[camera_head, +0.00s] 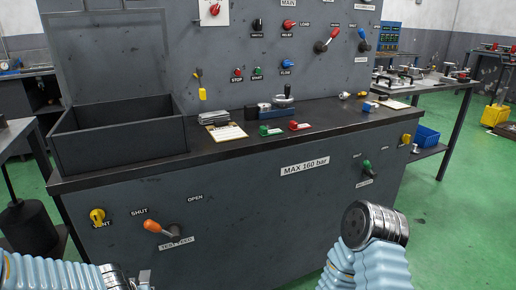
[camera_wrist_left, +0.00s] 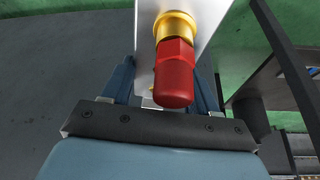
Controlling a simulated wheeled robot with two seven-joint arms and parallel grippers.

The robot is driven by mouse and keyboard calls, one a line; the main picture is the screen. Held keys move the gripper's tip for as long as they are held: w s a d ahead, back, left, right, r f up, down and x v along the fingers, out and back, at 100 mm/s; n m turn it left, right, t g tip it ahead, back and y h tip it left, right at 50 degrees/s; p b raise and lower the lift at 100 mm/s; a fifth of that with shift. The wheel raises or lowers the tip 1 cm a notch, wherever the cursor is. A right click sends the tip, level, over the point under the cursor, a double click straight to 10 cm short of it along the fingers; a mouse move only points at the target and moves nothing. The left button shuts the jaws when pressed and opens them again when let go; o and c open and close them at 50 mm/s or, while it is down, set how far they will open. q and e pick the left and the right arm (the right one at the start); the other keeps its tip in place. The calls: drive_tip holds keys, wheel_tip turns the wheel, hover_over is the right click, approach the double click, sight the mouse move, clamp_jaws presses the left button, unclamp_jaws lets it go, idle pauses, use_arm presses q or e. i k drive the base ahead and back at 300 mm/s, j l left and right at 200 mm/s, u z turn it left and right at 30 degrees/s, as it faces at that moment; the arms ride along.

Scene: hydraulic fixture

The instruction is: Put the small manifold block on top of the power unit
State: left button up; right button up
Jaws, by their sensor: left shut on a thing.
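My left gripper (camera_wrist_left: 168,76) is shut on a pale silver block (camera_wrist_left: 146,40), which fits the small manifold block. A brass fitting (camera_wrist_left: 176,24) with a red cap (camera_wrist_left: 174,75) sticks out of the block towards the wrist camera. The blue fingers lie on either side of the block. In the head view, only my left wrist and a small grey part show at the bottom left edge; the held block is not clear there. My right arm ends in a metal ring at the lower right, and its fingers do not show. I cannot tell which thing is the power unit.
A grey test bench (camera_head: 250,175) with levers and knobs fills the middle. Its worktop holds an open dark bin (camera_head: 118,138), a clipboard (camera_head: 224,132) and a blue-based device (camera_head: 270,107). A side table (camera_head: 18,130) stands left, another bench (camera_head: 430,86) right. Green floor (camera_head: 460,215) is clear at right.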

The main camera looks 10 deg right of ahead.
sight(344, 115)
drive_tip(key=i+l+u, duration=0.25)
drive_tip(key=l, duration=2.3)
drive_tip(key=l+u, duration=0.3)
drive_tip(key=l, duration=2.25)
